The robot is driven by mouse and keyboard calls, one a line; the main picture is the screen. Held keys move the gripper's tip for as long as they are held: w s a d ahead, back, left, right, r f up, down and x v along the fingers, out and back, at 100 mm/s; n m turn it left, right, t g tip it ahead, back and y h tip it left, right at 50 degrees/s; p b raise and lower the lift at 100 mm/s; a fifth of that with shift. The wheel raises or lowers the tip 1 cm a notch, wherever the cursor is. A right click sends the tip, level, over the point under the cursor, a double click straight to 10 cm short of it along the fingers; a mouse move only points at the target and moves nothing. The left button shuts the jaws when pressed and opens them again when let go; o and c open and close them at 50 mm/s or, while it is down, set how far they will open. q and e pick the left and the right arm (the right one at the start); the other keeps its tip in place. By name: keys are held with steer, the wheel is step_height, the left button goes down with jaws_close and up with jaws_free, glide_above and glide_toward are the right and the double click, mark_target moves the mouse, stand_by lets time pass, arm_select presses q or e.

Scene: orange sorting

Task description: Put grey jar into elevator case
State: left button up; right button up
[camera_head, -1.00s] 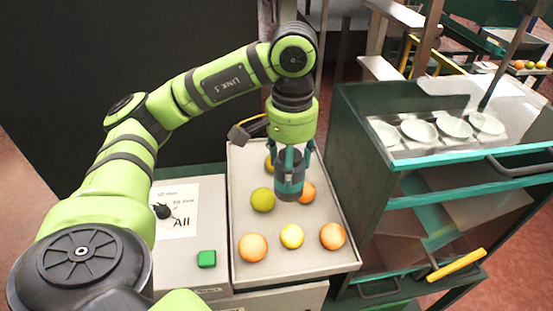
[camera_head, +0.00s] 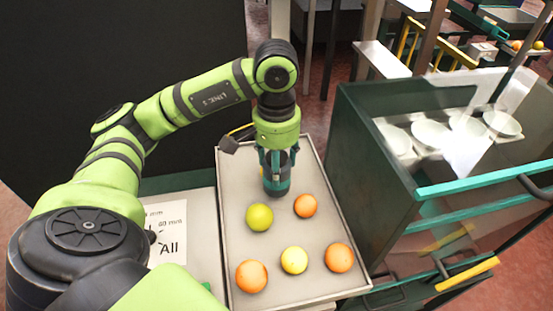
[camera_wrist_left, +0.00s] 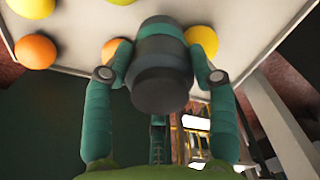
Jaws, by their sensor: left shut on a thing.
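My left gripper (camera_head: 277,165) is shut on the grey jar (camera_head: 276,187), a dark grey cylinder with teal bands. It holds the jar over the far part of the fruit tray; in the head view I cannot tell the height above it. In the left wrist view the jar (camera_wrist_left: 160,70) sits between the two teal fingers of the gripper (camera_wrist_left: 160,72). A dark green case (camera_head: 375,170), apparently the elevator case, stands to the right of the tray with round white cups (camera_head: 430,134) in its top. My right gripper is not in view.
The pale tray (camera_head: 330,215) holds a yellow-green fruit (camera_head: 259,217), a yellow one (camera_head: 294,260) and several orange ones. Left of it lies a printed sheet (camera_head: 172,225). A teal bar (camera_head: 480,181) and a yellow handle (camera_head: 467,273) front the case.

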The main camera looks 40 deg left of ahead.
arm_select(q)
step_height(320, 180, down, 2)
steer(key=shift+s+f+p, duration=0.1)
steer(key=shift+f+p, duration=0.15)
steer(key=shift+p, duration=0.1)
steer(key=shift+f, duration=0.4)
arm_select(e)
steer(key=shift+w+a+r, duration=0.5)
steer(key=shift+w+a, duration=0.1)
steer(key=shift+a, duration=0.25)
arm_select(q)
steer(key=shift+f+b, duration=0.25)
steer(key=shift+b, duration=0.05)
steer(key=o, duration=1.4)
steer(key=shift+r, duration=0.1)
steer(key=shift+o, duration=0.2)
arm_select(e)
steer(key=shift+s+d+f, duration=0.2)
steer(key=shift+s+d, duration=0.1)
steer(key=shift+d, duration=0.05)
